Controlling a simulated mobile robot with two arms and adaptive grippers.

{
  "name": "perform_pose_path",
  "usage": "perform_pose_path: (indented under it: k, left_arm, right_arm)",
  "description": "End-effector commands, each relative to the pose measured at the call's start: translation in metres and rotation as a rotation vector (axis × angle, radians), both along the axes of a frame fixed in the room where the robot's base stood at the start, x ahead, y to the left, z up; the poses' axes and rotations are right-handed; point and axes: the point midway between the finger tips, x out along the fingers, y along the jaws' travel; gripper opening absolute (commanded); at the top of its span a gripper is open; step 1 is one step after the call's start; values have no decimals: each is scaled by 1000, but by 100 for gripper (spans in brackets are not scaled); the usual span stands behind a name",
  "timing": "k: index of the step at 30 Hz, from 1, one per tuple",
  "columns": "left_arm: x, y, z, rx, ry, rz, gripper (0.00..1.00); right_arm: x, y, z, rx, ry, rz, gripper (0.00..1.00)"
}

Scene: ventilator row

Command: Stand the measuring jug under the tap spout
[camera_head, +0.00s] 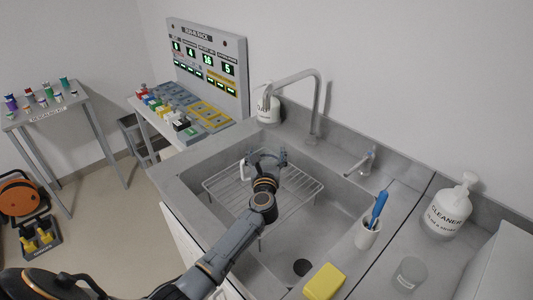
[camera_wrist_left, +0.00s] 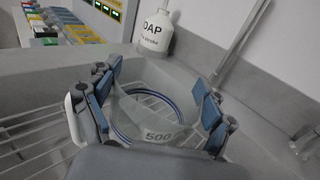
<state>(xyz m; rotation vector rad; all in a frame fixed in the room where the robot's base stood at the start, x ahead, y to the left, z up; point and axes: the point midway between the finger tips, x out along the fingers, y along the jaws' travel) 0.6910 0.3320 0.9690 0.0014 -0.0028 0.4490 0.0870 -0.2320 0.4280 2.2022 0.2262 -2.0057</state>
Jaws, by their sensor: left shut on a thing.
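The measuring jug is clear, with a white handle (camera_head: 243,170), and my left gripper hides most of it in the head view. In the left wrist view the jug (camera_wrist_left: 158,134) shows a "500" mark and a blue ring at its rim. My left gripper (camera_head: 267,157) is shut on the jug, with its fingers on both sides. The jug is over the wire rack (camera_head: 305,187) in the sink; I cannot tell whether it touches the rack. The grey tap (camera_head: 317,100) stands at the sink's back edge, its spout reaching left, behind and above the gripper. My right gripper is out of view.
A soap bottle (camera_head: 266,108) stands behind the sink near the spout. A cup with a blue brush (camera_head: 368,236), a yellow sponge (camera_head: 324,282), a small grey tumbler (camera_head: 409,273) and a cleaner bottle (camera_head: 447,210) stand at the right. The sink's right part is clear.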

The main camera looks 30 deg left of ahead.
Motion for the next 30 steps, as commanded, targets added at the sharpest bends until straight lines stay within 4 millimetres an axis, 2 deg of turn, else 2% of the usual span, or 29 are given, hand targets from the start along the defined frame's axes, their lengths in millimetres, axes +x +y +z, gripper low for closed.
perform_pose_path:
  k: [3, 4, 6, 16, 20, 26, 30]
  left_arm:
    - [0, 0, -5, 0, 0, 0, 33]
    - [0, 0, -3, 0, 0, 0, 89]
    - [0, 0, -3, 1, 0, 0, 100]
    - [0, 0, -3, 1, 0, 0, 100]
    - [0, 0, 4, 1, 0, 0, 100]
    - [-29, -14, -2, -4, 1, 0, 100]
    - [-57, -28, -3, -4, 1, -1, 100]
  right_arm:
    - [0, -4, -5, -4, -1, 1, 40]
    - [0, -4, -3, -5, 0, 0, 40]
    - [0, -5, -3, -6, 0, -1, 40]
    - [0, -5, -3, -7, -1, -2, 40]
    - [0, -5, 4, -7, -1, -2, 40]
    - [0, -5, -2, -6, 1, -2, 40]
    - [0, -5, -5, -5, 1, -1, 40]
